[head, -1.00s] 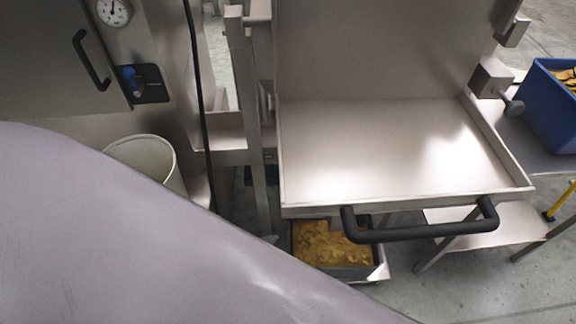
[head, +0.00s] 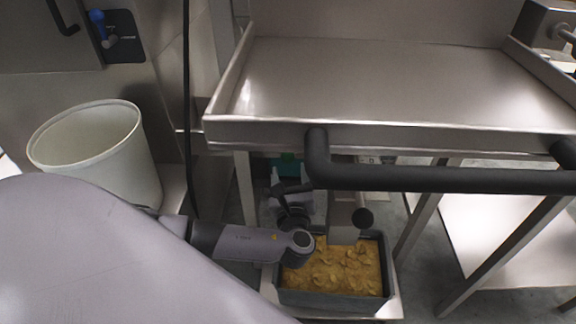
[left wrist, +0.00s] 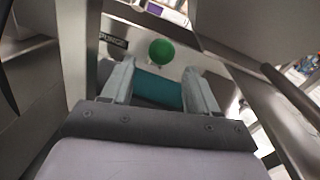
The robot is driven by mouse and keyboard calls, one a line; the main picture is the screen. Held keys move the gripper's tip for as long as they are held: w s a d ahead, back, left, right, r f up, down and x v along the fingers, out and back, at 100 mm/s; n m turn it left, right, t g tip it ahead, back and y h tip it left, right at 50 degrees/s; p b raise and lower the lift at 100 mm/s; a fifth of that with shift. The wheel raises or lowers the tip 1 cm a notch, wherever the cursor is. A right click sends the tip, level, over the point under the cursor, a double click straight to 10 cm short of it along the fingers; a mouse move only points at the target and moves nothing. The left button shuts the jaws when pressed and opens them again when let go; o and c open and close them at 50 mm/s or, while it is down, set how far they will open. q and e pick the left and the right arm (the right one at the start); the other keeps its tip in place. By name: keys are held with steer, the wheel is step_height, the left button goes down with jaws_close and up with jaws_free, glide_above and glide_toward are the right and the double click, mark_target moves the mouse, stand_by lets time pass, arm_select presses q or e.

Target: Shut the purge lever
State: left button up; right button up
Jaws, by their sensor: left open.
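In the left wrist view a green round knob (left wrist: 162,51) shows beside a small dark label (left wrist: 113,41) that seems to read PURGE. I take it for the purge lever's knob; its arm and angle are not clear. My left gripper (left wrist: 160,70) is open, its two fingers either side of the knob in the picture. The knob looks farther off than the fingertips, with no clear contact. A teal part (left wrist: 155,88) lies between the fingers. In the head view my left arm reaches under the steel tray, which hides the lever and fingertips. My right gripper is not in view.
The steel tray (head: 380,75) with its black bar handle (head: 430,180) overhangs the reach. Below stands a bin (head: 335,300) of yellowish pieces. A pale bucket (head: 85,135) and a blue lever (head: 98,20) on a panel are left. A black cable (head: 186,110) hangs between.

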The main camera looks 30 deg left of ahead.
mark_target(288, 156)
arm_select(q)
steer(key=b+x, duration=0.2)
steer(key=x, duration=0.4)
steer(key=shift+w+a, duration=0.25)
steer(key=shift+w, duration=0.1)
jaws_close()
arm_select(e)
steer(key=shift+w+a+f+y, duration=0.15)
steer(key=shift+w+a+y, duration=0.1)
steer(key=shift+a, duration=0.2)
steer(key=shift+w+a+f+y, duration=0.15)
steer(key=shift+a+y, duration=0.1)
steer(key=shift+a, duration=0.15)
